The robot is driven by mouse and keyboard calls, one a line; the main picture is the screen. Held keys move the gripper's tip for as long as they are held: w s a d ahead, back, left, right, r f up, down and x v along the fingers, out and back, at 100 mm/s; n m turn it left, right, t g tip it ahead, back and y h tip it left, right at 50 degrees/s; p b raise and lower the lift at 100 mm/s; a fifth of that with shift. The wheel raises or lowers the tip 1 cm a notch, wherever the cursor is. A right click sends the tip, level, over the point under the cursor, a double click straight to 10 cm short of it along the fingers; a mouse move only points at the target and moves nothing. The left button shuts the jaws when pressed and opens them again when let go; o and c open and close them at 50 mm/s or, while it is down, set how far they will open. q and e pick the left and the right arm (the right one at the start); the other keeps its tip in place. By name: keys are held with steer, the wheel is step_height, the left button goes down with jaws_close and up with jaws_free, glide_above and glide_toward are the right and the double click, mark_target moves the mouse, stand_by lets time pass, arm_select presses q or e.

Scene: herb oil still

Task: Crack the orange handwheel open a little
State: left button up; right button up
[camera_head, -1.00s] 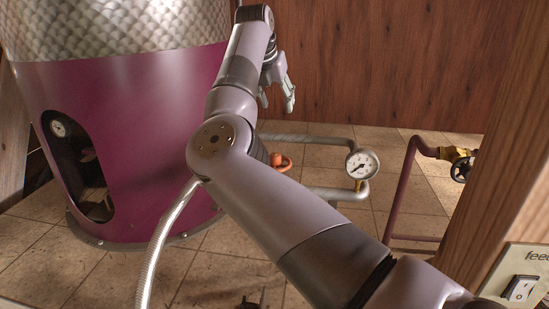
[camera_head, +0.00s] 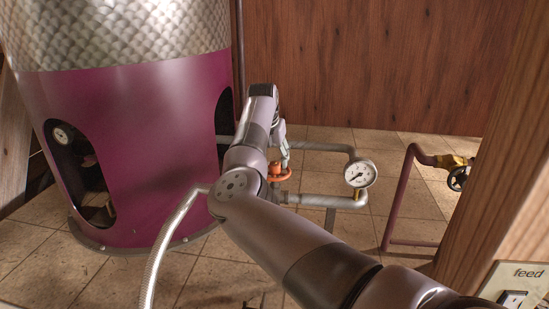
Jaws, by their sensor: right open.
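The orange handwheel (camera_head: 281,174) sits on the grey pipework just right of the magenta still, partly hidden behind my right arm. My right gripper (camera_head: 284,160) hangs down from the end of that arm, with its fingers close above or beside the handwheel. The fingers are small and partly covered here, and I cannot tell whether they touch the wheel. The gripper is open. My left gripper does not show.
A dial gauge (camera_head: 360,173) stands on the grey pipe right of the handwheel. A black handwheel (camera_head: 458,178) is on a dark red pipe. A wooden post (camera_head: 497,165) with a feed switch plate (camera_head: 515,285) fills the right. The magenta still (camera_head: 140,150) and a braided hose (camera_head: 163,245) are left.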

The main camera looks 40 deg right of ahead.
mark_target(275, 169)
steer(key=shift+x, duration=1.35)
steer(key=shift+c, duration=0.4)
